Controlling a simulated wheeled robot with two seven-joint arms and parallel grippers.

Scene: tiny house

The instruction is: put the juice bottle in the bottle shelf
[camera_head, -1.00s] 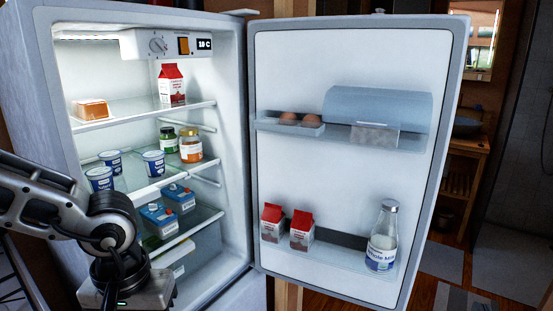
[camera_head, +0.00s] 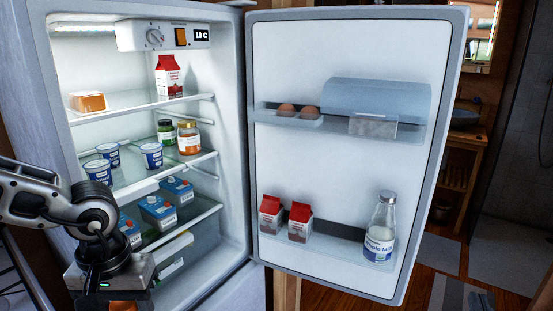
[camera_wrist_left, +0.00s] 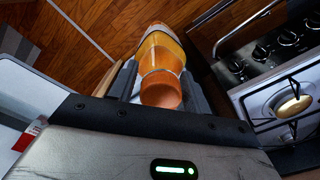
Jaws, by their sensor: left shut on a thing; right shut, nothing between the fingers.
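The juice bottle (camera_wrist_left: 160,50) is orange with an orange cap and shows in the left wrist view. My left gripper (camera_wrist_left: 160,80) is shut on it near the capped end. In the head view my left gripper hangs at the lower left, in front of the open fridge. Only a bit of orange (camera_head: 122,306) shows beneath it, and its fingers are cut off. The bottle shelf (camera_head: 335,253) is the low rack on the inside of the open fridge door. It holds two red-and-white cartons at left and a milk bottle (camera_head: 380,230) at right, with a gap between them. My right gripper does not clearly show.
The fridge interior shelves (camera_head: 165,169) hold yogurt cups, jars, cartons and a food box. The upper door rack (camera_head: 410,135) holds eggs and a covered box. The door stands wide open. A stove (camera_wrist_left: 270,100) shows at right in the left wrist view.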

